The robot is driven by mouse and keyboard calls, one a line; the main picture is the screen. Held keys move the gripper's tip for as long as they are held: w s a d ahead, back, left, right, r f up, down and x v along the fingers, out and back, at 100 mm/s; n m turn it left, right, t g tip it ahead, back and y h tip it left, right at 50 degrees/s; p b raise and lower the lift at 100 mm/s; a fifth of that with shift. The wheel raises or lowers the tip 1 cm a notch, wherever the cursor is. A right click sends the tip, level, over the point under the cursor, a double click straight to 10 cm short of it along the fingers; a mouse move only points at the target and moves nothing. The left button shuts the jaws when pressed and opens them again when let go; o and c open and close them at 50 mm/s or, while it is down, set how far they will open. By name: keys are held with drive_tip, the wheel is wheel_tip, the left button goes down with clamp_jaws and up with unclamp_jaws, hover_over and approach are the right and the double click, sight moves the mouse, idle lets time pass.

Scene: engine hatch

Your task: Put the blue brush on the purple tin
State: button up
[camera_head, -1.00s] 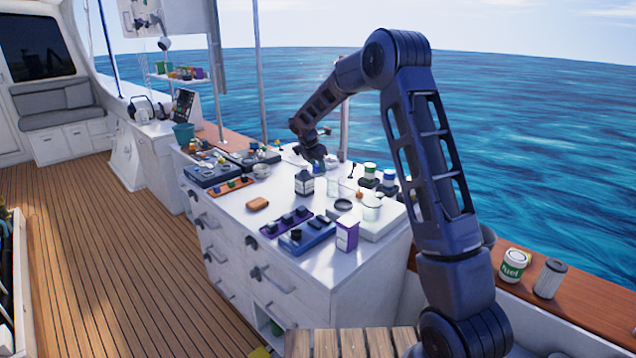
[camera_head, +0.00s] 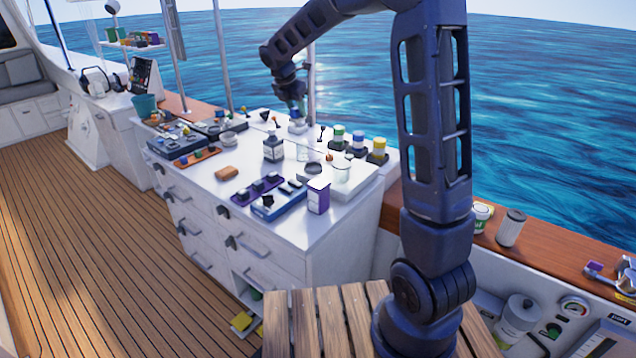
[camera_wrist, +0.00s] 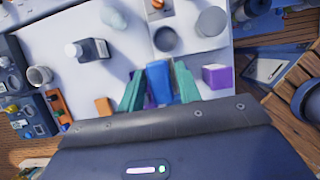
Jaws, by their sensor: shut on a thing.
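My gripper (camera_head: 297,112) is over the far side of the white counter in the head view, small and hard to make out there. In the wrist view its two teal fingers (camera_wrist: 158,88) are shut on the blue brush (camera_wrist: 158,74), whose blue block-like part shows between them. The purple tin (camera_head: 318,196), a box with a pale top, stands upright near the counter's front right corner. It also shows in the wrist view (camera_wrist: 217,77), right of the fingers and apart from them.
A dark bottle (camera_head: 273,147), an orange-brown block (camera_head: 227,172) and a blue tray (camera_head: 277,203) stand on the counter (camera_head: 210,188). Several capped jars line the back right.

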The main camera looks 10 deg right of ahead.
wheel_tip(320, 180, up, 4)
hover_over(322, 180)
drive_tip(key=s+a, duration=0.1)
wheel_tip(322, 180, down, 20)
drive_tip(key=shift+s+a+r, duration=0.1)
drive_tip(key=shift+s+a, duration=0.05)
idle(0.4)
drive_tip(key=o, duration=1)
